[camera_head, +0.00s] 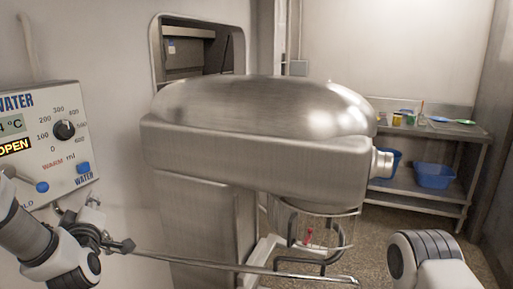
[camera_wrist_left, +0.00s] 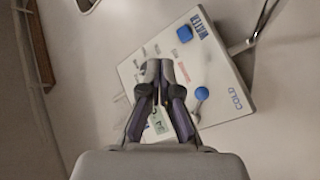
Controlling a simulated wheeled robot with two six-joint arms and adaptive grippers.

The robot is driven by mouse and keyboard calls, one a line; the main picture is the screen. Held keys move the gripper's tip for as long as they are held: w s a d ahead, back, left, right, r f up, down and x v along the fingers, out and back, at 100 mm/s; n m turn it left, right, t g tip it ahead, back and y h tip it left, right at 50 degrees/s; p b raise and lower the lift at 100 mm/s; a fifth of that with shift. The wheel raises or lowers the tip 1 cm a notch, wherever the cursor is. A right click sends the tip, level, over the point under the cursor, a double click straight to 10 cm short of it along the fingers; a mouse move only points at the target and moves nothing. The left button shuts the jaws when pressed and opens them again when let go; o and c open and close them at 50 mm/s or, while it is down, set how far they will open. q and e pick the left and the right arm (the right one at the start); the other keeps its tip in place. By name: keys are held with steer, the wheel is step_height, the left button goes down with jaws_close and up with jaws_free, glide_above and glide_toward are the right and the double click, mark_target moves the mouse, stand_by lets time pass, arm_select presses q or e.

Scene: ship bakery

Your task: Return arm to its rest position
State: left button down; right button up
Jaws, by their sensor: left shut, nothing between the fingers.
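My left arm comes in at the lower left of the head view. Its dark gripper (camera_head: 127,245) is small there and points right, in front of the wall below the water panel (camera_head: 50,145). In the left wrist view the two fingers of the left gripper (camera_wrist_left: 168,64) are together with nothing held. My right gripper is not in view.
A thin metal pipe (camera_head: 235,266) runs right from the wall, close by the left gripper. A large steel mixer (camera_head: 255,150) fills the middle. At the back right stands a steel table (camera_head: 455,130) with a blue bin (camera_head: 434,176) on its lower shelf. Speckled floor shows at right.

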arm_select(q)
step_height(320, 180, down, 14)
steer(key=d+m+g+h, duration=0.1)
steer(key=m+g+h, duration=0.1)
steer(key=s+d+f+m+g+h, duration=0.15)
steer(key=s+f, duration=0.25)
steer(key=f, duration=0.4)
steer(key=s+d+f+m+g, duration=0.1)
steer(key=s+d+f+g, duration=0.15)
steer(key=s+f, duration=0.35)
steer(key=s+d+f+m+g+h, duration=0.1)
steer(key=s+d+f+m+g, duration=0.15)
steer(key=f, duration=0.65)
steer(key=s+d+f+m+g+h, duration=0.1)
steer(key=s+f+m+g, duration=0.1)
steer(key=s, duration=0.5)
steer(key=s+d+f+m+g+h, duration=0.1)
steer(key=s+f+g, duration=0.3)
steer(key=s, duration=0.4)
steer(key=s+d+f+m+g+h, duration=0.1)
steer(key=s+d+f+m+g, duration=0.1)
steer(key=s, duration=0.6)
steer(key=shift+d+f+m+g, duration=0.4)
steer(key=shift+f+m+g, duration=0.25)
steer(key=shift+m, duration=0.25)
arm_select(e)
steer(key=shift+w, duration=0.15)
